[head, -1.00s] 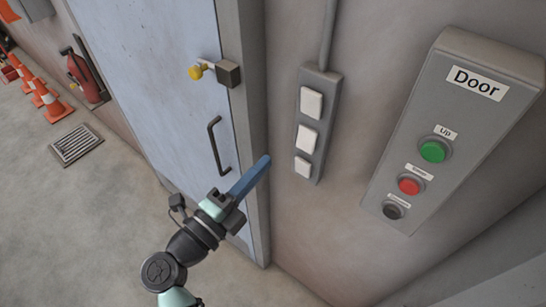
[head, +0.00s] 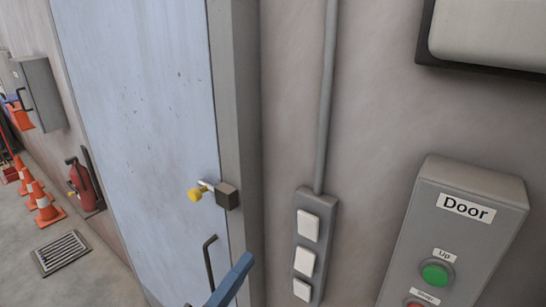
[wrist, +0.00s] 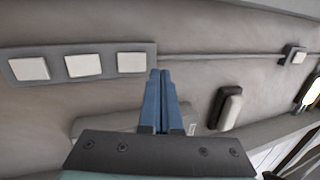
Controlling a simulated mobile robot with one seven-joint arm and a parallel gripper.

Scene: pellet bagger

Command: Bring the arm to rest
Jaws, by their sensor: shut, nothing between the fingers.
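My gripper (head: 246,262) shows at the bottom edge of the head view as blue fingers, in front of the door frame and left of the switch strip. In the wrist view its two blue fingers (wrist: 160,75) lie together, shut and empty. They point towards the grey wall, and nothing is seen touching them. The rest of my arm is below the head view.
A grey strip with three white switches (head: 305,258) is on the wall, also at upper left in the wrist view (wrist: 85,66). Right of it is the Door button box (head: 470,230). A pale door (head: 140,130) has a dark handle (head: 208,262). Cones (head: 45,208) and an extinguisher (head: 82,186) stand left.

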